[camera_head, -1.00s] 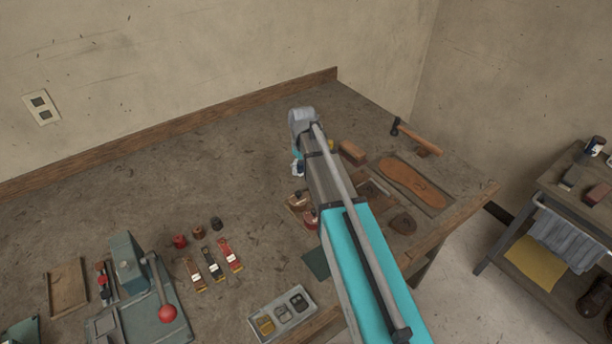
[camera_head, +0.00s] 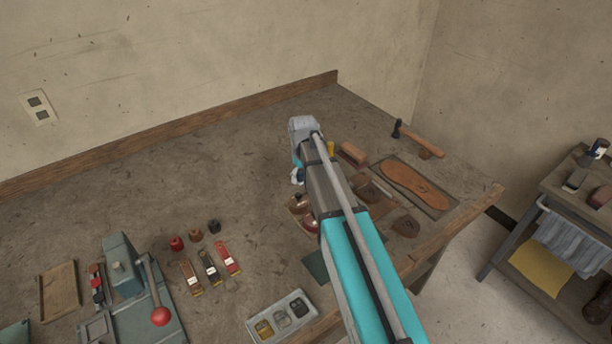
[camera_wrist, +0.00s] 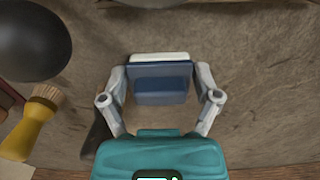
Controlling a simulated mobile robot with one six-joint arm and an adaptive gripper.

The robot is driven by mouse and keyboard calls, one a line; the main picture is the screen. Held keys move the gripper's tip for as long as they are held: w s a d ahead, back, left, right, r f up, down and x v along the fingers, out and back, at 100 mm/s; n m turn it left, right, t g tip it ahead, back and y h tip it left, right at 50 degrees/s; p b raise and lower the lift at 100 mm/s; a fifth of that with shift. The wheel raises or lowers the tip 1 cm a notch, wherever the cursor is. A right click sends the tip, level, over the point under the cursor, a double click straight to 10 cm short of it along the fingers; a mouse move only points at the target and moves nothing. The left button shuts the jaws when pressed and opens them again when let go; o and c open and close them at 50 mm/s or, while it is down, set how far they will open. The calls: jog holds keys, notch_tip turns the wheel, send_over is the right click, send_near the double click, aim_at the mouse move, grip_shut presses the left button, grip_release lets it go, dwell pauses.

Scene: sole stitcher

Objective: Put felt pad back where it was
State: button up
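In the wrist view my gripper (camera_wrist: 160,78) has its two fingers against the sides of a blue block with a white layer along its far edge. I take this block to be the felt pad (camera_wrist: 160,92). In the head view my arm hides most of the gripper, and only a small blue and white bit (camera_head: 297,176) shows beside it. I cannot tell how far the block is above the bench. A flat dark green square (camera_head: 315,265) lies near the bench's front edge, partly behind my arm.
In the wrist view a yellow-handled brush (camera_wrist: 30,122) and a dark round thing (camera_wrist: 34,40) lie to the left. A tan sole (camera_head: 414,184), a hammer (camera_head: 420,140) and a tray (camera_head: 283,316) lie on the bench. Its back left is bare.

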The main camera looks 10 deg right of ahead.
aim_at(303, 172)
jog(key=shift+o, duration=0.4)
jog(key=shift+r, duration=0.15)
notch_tip(303, 172, up, 12)
jog(key=p, duration=1.2)
dwell(0.7)
jog(key=shift+s, duration=0.1)
